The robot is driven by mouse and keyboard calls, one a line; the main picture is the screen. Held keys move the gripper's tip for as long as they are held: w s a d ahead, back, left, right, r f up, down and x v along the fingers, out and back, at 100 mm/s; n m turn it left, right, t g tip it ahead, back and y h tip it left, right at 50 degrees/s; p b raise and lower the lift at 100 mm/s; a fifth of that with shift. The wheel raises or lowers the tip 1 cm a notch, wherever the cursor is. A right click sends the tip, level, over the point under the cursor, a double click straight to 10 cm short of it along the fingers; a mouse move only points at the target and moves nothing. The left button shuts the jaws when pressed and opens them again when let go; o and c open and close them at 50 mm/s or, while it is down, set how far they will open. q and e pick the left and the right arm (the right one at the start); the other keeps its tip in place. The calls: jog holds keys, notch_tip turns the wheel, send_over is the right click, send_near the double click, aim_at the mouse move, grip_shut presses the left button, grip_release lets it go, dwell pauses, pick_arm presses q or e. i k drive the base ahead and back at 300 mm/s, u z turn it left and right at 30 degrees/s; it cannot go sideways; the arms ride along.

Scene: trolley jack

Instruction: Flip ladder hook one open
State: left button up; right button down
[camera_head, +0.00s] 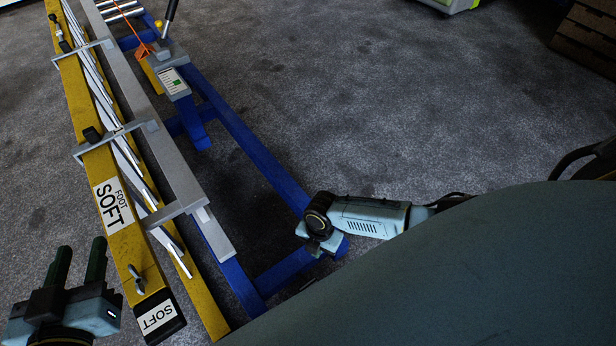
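A yellow ladder (127,245) with grey rungs and white "SOFT FOOT" labels lies along the left, beside a blue trolley frame. I cannot tell which is ladder hook one. A small metal catch (137,281) sits on the near end of the yellow rail. My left gripper (80,262) is at the lower left, left of the rail, its two dark fingers apart and empty, pointing up the picture. My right arm enters from the right; its fingers do not show.
The blue trolley frame (250,147) runs right of the ladder, with a labelled grey box (174,83) and a black lever (170,14) on it. My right wrist overlaps its near corner in the picture. Brown drawers (588,40) stand top right. Grey floor is clear between.

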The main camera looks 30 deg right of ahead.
aim_at(94, 140)
jog(key=k, duration=1)
